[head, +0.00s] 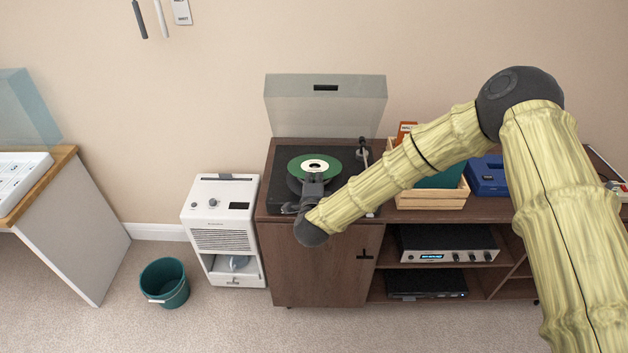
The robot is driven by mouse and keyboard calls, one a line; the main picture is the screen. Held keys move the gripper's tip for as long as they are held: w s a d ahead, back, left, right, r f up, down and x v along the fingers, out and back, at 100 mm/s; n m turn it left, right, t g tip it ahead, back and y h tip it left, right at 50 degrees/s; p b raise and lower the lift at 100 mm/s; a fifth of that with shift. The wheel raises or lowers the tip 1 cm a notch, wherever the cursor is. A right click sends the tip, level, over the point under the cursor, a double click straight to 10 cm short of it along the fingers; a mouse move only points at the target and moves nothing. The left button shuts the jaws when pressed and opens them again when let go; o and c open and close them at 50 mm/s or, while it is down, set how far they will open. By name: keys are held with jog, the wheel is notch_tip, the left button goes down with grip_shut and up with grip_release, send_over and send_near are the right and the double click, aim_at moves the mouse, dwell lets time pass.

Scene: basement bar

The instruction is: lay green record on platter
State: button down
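The green record (329,160) with a pale label is at the turntable (285,188), over the platter area. I cannot tell whether it rests on the platter or is held just above it. The platter is mostly hidden under the record and my gripper. The tonearm (364,152) is at the right side of the deck. The clear lid (325,107) stands open behind. My gripper (313,180) is at the near edge of the record, overlapping it in the picture. Its fingertips are too small and covered to tell whether they are shut on the record.
A wooden crate (432,199) with sleeves and a blue case (487,178) stand right of the turntable on the cabinet (320,270). A white dehumidifier (224,228) and a teal bucket (165,284) stand on the floor at left. My arm passes in front of the crate.

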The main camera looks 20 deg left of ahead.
jog(key=c, duration=1.6)
grip_release()
jog(key=shift+o, duration=0.2)
jog(key=v, duration=1.2)
jog(key=shift+f, duration=0.1)
